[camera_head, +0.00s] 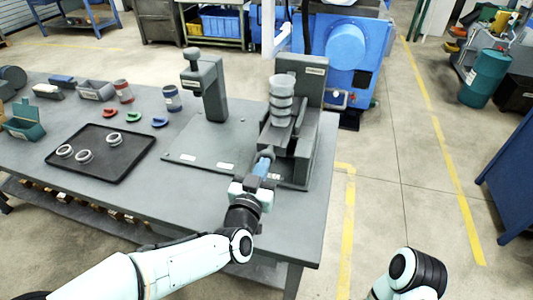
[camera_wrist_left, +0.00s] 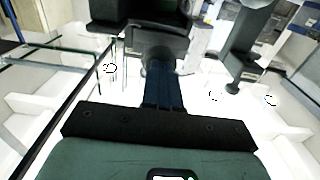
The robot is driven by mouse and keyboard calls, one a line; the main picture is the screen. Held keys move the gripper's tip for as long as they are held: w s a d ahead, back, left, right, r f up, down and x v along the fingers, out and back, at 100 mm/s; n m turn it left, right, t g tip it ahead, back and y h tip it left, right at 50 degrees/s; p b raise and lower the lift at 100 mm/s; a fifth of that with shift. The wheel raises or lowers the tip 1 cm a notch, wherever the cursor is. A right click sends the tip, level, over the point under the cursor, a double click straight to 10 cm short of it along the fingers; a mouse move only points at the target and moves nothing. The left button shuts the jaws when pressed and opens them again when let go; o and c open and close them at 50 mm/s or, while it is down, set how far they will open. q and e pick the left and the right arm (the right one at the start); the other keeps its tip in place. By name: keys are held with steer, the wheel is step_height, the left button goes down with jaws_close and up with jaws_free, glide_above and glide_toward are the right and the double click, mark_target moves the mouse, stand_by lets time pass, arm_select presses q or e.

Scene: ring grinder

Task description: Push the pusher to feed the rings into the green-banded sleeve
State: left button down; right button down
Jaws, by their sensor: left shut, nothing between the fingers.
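My left gripper (camera_head: 262,167) is shut, with nothing between its blue fingers, at the front of the grey ring machine. Its fingers also show in the left wrist view (camera_wrist_left: 164,85), pointing at a dark grey block. A small grey rounded part (camera_head: 267,154), which looks like the pusher, is right at the fingertips; I cannot tell whether they touch. A stack of pale grey rings (camera_head: 281,100) stands upright on the machine, above and beyond the gripper. I cannot make out a green-banded sleeve. My right gripper is out of view.
A black tray (camera_head: 137,155) with three loose rings lies on the left of the table. Red-banded (camera_head: 123,91) and blue-banded (camera_head: 172,98) cylinders stand behind it, with small coloured parts nearby. A grey post (camera_head: 212,88) rises left of the machine.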

mark_target(269, 148)
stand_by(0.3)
arm_select(q)
steer(key=shift+x, duration=3.35)
steer(key=shift+s+a, duration=0.1)
steer(key=b+v, duration=0.1)
steer(key=v, duration=0.5)
steer(key=shift+s, duration=0.2)
steer(key=shift+v, duration=2.5)
